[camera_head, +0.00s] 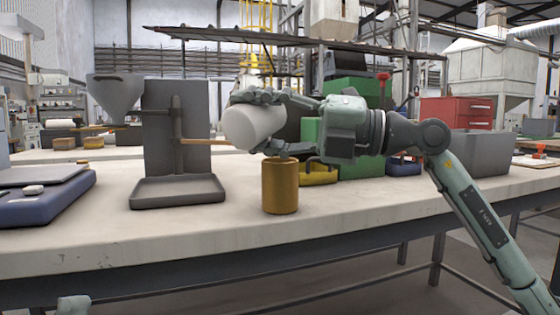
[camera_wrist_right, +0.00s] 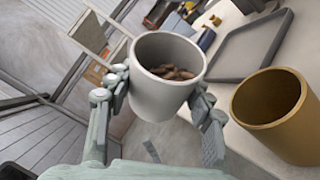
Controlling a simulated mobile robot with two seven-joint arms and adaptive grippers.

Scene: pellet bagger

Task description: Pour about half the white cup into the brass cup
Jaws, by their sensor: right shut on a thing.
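The white cup (camera_head: 252,127) is held tilted well over on its side, above and slightly left of the brass cup. Brown pellets (camera_wrist_right: 174,72) lie inside the white cup in the right wrist view (camera_wrist_right: 165,98). My right gripper (camera_head: 262,122) is shut around the white cup, with a finger on either side of it. The brass cup (camera_head: 281,187) stands upright on the table near its front edge, apart from the white cup. In the right wrist view the brass cup (camera_wrist_right: 290,125) shows no pellets in the visible part of its inside.
A grey stand with a tray base (camera_head: 178,192) and a funnel (camera_head: 115,95) stand to the left. A blue scale (camera_head: 45,198) sits at far left. Yellow (camera_head: 320,174) and green bins (camera_head: 355,100) stand behind the right arm. The table front (camera_head: 190,240) is clear.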

